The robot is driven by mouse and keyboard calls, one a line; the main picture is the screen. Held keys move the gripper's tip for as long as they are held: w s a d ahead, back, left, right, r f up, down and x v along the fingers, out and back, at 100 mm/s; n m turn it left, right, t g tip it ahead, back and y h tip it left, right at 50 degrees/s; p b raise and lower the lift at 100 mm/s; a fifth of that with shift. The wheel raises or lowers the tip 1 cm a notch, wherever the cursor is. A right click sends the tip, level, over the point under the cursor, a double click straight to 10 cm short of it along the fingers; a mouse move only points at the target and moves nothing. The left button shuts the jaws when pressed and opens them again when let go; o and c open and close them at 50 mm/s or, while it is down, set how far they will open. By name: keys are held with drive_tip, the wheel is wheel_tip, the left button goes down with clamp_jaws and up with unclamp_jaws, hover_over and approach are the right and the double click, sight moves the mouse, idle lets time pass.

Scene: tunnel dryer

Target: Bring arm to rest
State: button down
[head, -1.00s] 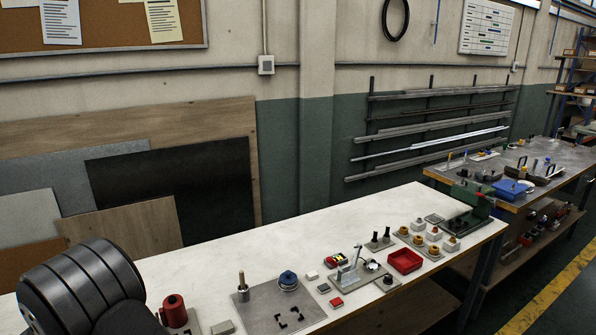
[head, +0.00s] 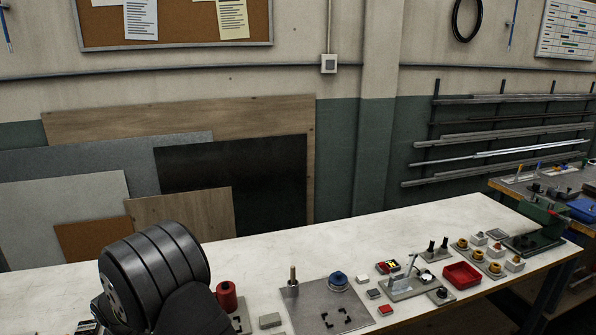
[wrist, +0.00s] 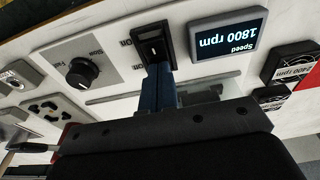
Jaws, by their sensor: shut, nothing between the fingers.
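My gripper (wrist: 160,88) shows in the wrist view with its blue fingers together and nothing between them. The fingers point at a black rocker switch (wrist: 153,48) on a pale panel; whether they touch it I cannot tell. In the head view only my dark arm shows at lower left, and my gripper is out of sight. A display (wrist: 229,35) reading "Speed 1800 rpm" appears upside down right of the switch. A black knob (wrist: 83,73) marked Slow and Fast is to the left.
In the head view, a white workbench (head: 440,222) carries a red cylinder (head: 227,295), a grey plate (head: 315,312) with a blue-topped part, a red tray (head: 462,275) and several small fixtures. The bench's back strip is bare. Boards (head: 235,180) lean against the wall.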

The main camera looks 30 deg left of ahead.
wheel_tip(320, 180, up, 14)
drive_tip(key=s+d, duration=0.2)
drive_tip(key=shift+s+d, duration=0.3)
drive_tip(key=shift+s, duration=0.05)
